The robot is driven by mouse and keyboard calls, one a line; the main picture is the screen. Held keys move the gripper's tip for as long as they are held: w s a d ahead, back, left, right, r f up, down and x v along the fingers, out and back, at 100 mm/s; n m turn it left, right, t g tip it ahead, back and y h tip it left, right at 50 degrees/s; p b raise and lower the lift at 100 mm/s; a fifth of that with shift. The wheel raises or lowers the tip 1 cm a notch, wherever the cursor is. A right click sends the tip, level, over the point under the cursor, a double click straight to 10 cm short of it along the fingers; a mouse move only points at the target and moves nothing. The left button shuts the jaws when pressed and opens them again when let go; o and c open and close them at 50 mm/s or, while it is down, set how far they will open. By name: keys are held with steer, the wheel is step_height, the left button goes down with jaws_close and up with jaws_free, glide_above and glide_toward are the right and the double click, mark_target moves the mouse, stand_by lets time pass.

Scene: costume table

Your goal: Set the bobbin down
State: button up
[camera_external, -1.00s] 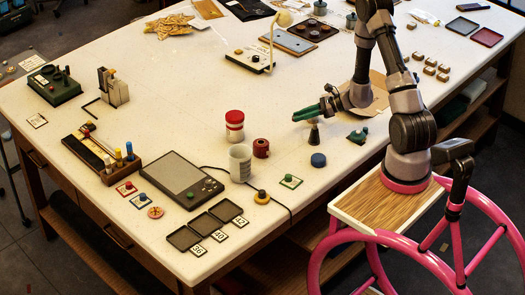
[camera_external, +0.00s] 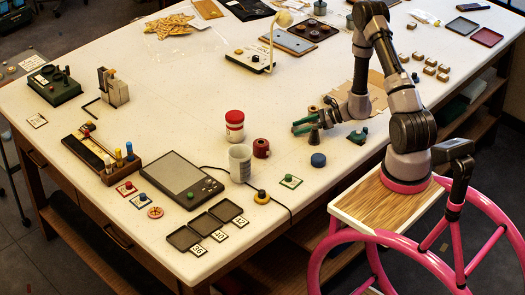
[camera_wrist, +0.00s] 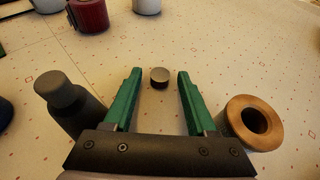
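My gripper (camera_external: 304,127) is low over the table, its green fingers spread apart. In the wrist view my gripper (camera_wrist: 158,82) has a small dark cylinder with a grey top (camera_wrist: 159,77) between its fingertips, with clear gaps on both sides. The cylinder looks upright on the table. A spool with a pale wooden rim and dark hole (camera_wrist: 254,121) stands outside the right finger; it also shows behind the gripper in the external view (camera_external: 312,108). I cannot tell for sure which of these two is the bobbin.
A dark tapered piece (camera_wrist: 69,102) stands close outside the left finger.

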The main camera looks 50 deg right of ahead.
steer(key=shift+r, duration=0.1)
steer(key=shift+s+d+r, duration=0.1)
steer(key=shift+d+r, duration=0.05)
steer(key=shift+d, duration=0.05)
steer(key=v, duration=1.1)
steer(key=shift+s+d+r, duration=0.1)
steer(key=shift+s+r, duration=0.05)
steer(key=shift+s, duration=0.05)
steer(key=s+a+r+n+g, duration=0.3)
steer(key=a+r+n, duration=0.3)
steer(key=r, duration=0.3)
steer(key=s+a+r+n+g, duration=0.2)
steer(key=a+r+n+g, duration=0.2)
steer(key=a+r+n, duration=0.3)
steer(key=s+r+n+t+h, duration=0.2)
steer(key=s+r+n, duration=0.3)
steer(key=r, duration=0.3)
steer(key=s+a+r+n+t+h, duration=0.1)
steer(key=s+r+n+h, duration=0.3)
steer(key=r, duration=0.5)
steer(key=shift+s+r+n+t+h, duration=0.3)
steer(key=shift+s+n+t+h, duration=0.1)
steer(key=shift+s+t+h, duration=0.5)
